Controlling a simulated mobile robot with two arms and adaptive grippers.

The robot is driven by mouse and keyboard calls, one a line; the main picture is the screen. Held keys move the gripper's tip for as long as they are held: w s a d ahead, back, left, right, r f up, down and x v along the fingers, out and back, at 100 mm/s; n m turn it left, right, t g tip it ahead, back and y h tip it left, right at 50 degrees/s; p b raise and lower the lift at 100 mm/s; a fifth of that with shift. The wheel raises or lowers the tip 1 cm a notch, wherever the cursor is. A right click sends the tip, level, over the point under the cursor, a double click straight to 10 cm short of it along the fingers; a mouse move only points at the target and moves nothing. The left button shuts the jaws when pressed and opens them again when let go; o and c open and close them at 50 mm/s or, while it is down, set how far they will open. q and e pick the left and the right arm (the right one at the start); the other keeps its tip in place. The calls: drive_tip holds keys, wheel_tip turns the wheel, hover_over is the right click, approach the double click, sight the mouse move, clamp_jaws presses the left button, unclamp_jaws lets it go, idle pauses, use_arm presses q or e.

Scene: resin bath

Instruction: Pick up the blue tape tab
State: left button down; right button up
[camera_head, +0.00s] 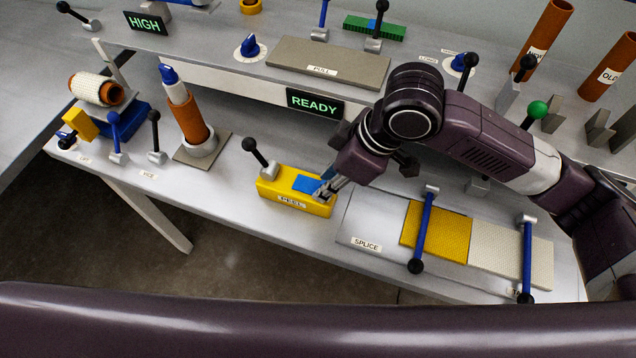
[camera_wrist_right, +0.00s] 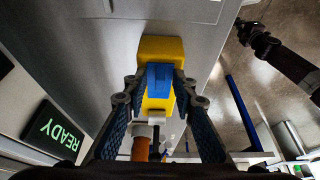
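The blue tape tab (camera_head: 306,184) lies on top of the yellow block (camera_head: 268,189) labelled PEEL, on the front bench. In the right wrist view the blue tab (camera_wrist_right: 160,78) shows between my fingers, with the yellow block (camera_wrist_right: 160,48) behind it. My right gripper (camera_head: 323,190) is at the right end of the tab, and its fingers hide part of that end. In the wrist view my right gripper (camera_wrist_right: 161,85) is open, one finger on each side of the tab. A dark arm shows at the upper right of the wrist view; its gripper is unclear.
The SPLICE plate (camera_head: 365,222) with a yellow sheet (camera_head: 441,240) and blue clamp bars lies to the right. A READY sign (camera_head: 315,102) stands behind. An orange cylinder (camera_head: 190,118) stands farther left.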

clamp_jaws()
